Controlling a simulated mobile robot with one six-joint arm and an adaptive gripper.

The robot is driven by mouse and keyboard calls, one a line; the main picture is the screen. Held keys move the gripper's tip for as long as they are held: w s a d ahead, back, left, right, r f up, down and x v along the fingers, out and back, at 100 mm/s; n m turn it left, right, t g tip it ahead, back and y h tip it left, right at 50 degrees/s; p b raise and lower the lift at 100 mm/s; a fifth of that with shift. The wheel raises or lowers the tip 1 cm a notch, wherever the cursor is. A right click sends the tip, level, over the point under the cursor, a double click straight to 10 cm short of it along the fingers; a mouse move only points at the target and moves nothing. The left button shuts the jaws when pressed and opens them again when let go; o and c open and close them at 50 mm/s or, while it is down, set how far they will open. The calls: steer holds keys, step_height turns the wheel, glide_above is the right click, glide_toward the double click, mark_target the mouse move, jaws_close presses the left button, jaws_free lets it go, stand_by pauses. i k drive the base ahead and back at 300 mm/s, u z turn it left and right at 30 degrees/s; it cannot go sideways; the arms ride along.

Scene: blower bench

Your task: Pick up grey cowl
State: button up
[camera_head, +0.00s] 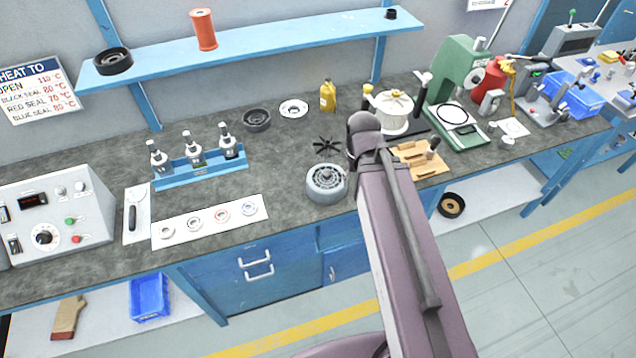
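A dark grey round dish-like part (257,119) lies on the back of the bench, right of the blue bottle rack; it looks like the grey cowl. A lighter grey round housing (326,184) with a ringed centre sits near the bench's front edge, just left of my arm. I cannot be fully sure which of the two is the cowl. My purple-grey arm rises from the bottom right and ends over the bench, right of both parts. My gripper cannot be made out, and nothing is seen held.
A black fan wheel (327,145) and white ring (293,108) lie nearby. A blue rack (200,172) holds bottles. A white sheet (210,221) bears several small rings. A white pot (395,112) and green press (460,75) stand right. A blue shelf (250,39) overhangs the back.

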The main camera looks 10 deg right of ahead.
mark_target(324, 197)
steer(key=u, duration=0.1)
steer(key=k, duration=1.4)
steer(key=z, duration=0.75)
steer(key=i, duration=1)
steer(key=u, duration=0.05)
